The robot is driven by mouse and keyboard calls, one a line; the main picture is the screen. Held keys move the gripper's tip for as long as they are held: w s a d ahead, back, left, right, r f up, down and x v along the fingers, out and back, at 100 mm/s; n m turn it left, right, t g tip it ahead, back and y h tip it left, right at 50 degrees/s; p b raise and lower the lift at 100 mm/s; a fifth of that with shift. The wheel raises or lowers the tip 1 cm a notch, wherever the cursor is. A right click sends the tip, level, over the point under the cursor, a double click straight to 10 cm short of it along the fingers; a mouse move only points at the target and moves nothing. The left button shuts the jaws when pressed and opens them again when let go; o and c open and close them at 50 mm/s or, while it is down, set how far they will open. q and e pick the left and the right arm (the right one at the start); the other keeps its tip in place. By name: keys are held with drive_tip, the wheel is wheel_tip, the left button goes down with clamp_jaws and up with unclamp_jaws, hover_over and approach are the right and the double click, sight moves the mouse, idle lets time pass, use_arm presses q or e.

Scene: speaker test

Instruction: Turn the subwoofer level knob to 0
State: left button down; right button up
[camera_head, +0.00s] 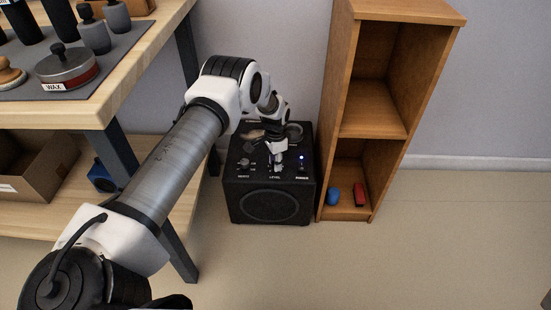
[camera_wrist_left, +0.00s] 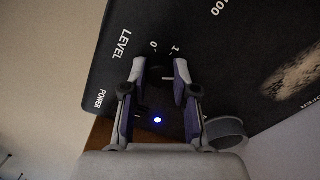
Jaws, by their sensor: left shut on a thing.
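The subwoofer (camera_head: 243,201) is a black box on the floor with a round speaker front and controls on top. My left gripper (camera_head: 277,160) reaches down onto its top at the LEVEL label. In the left wrist view, my left gripper's fingers (camera_wrist_left: 160,80) are closed around the small dark level knob (camera_wrist_left: 158,72), one on each side. A short white mark on the knob points toward the right of that view. The printed 0 and 1 are just above the knob. The fingers hide part of the knob. My right gripper is not in view.
A blue light (camera_wrist_left: 157,120) glows near the fingers, by the POWER label. A wooden shelf (camera_head: 348,110) stands close to the subwoofer's right, with a blue object (camera_head: 333,196) and a red one (camera_head: 359,194) inside. A workbench (camera_head: 117,85) stands at left. The floor at right is clear.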

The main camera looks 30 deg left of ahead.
use_arm(q)
drive_tip(key=n+p, duration=0.1)
drive_tip(key=n, duration=0.4)
drive_tip(key=shift+n, duration=0.3)
drive_tip(key=n+p, duration=0.1)
drive_tip(key=n, duration=0.4)
drive_tip(key=n+p, duration=0.1)
drive_tip(key=n, duration=0.4)
drive_tip(key=shift+n, duration=0.4)
drive_tip(key=n, duration=0.5)
drive_tip(key=shift+p, duration=0.35)
drive_tip(key=c, duration=0.9)
unclamp_jaws()
